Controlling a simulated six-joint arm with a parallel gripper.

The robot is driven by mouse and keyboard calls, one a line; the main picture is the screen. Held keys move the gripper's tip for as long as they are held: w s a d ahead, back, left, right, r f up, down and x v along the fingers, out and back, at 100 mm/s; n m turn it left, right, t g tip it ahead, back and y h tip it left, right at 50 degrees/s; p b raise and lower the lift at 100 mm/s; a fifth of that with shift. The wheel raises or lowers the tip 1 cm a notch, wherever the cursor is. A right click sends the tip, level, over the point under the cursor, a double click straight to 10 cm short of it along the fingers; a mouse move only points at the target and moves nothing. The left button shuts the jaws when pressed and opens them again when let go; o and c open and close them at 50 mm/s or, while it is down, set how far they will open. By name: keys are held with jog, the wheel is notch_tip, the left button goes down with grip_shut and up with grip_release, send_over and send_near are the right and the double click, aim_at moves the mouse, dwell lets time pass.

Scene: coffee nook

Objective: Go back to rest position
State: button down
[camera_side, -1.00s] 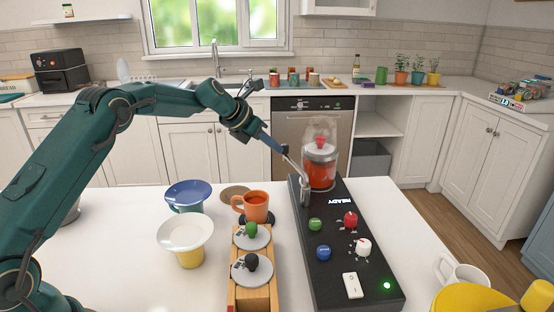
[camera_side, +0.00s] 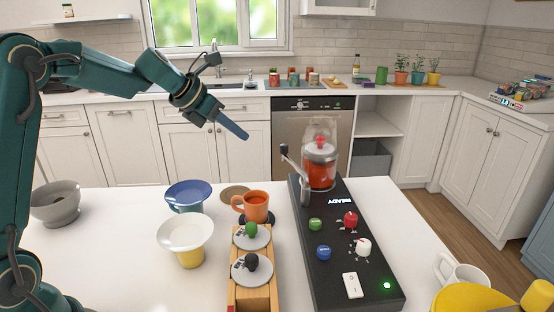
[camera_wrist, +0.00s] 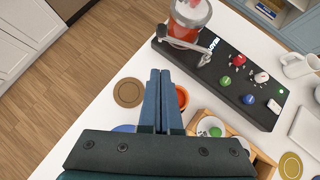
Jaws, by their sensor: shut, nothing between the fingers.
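My gripper (camera_side: 232,130) is shut and empty, in the air above and behind the white table, left of the coffee machine. In the wrist view my gripper (camera_wrist: 160,75) shows its two blue fingers pressed together. The black coffee machine (camera_side: 345,240) has a metal lever (camera_side: 304,180) at its far left corner, and the gripper is apart from it. The lever also shows in the wrist view (camera_wrist: 185,43).
An orange mug (camera_side: 257,207) stands left of the machine. Near it are a blue dripper (camera_side: 188,193), a white dripper (camera_side: 186,234) on a yellow cup, a grey bowl (camera_side: 56,207) and a wooden stand (camera_side: 253,292). The air around my gripper is clear.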

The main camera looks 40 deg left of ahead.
jog(key=s+d+r+m, duration=0.7)
jog(key=s+d+m, duration=0.4)
jog(key=d, duration=0.1)
jog(key=s+f+m+g+y, duration=0.1)
jog(key=s+f+m, duration=0.4)
jog(key=s+m, duration=0.3)
jog(key=s+f+m+g, duration=0.2)
jog(key=s+f+m, duration=0.3)
jog(key=m, duration=0.9)
jog(key=s, duration=0.3)
jog(key=shift+s+a+f+m+y, duration=0.15)
jog(key=shift+m+y, duration=0.25)
